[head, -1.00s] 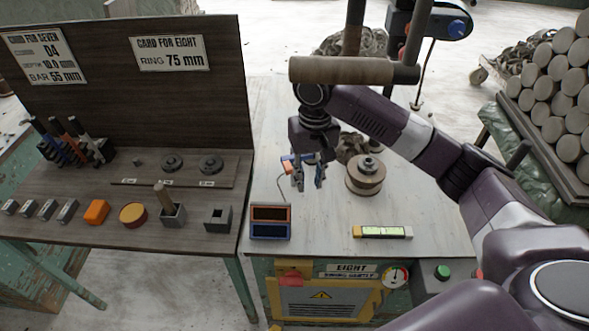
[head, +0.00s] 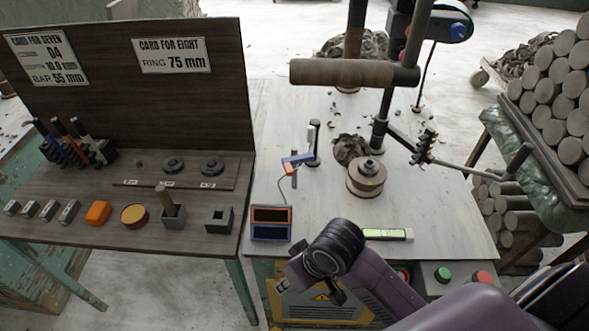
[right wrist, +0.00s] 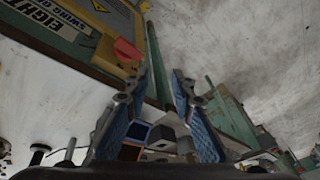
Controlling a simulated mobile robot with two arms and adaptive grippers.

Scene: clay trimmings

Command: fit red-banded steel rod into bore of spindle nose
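A wheel-like hub (head: 366,180) with a stepped metal centre stands on the right-hand bench; I cannot tell whether its top has the bore of the spindle nose. A pale steel rod (head: 311,135) stands upright in a dark holder behind a blue-and-orange gauge; no red band can be made out on it. Several slim tools with orange and dark tops (head: 72,138) stand in a rack on the left table. My right gripper (right wrist: 163,76) is open and empty in the right wrist view, over the bench's front edge. My left gripper is not in view.
The gauge (head: 297,160) is wired to a two-window display box (head: 270,222). A level-like bar (head: 388,234) lies near the bench front. A brown horizontal bar (head: 340,72) hangs over the bench. Stacked logs (head: 560,90) stand at right.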

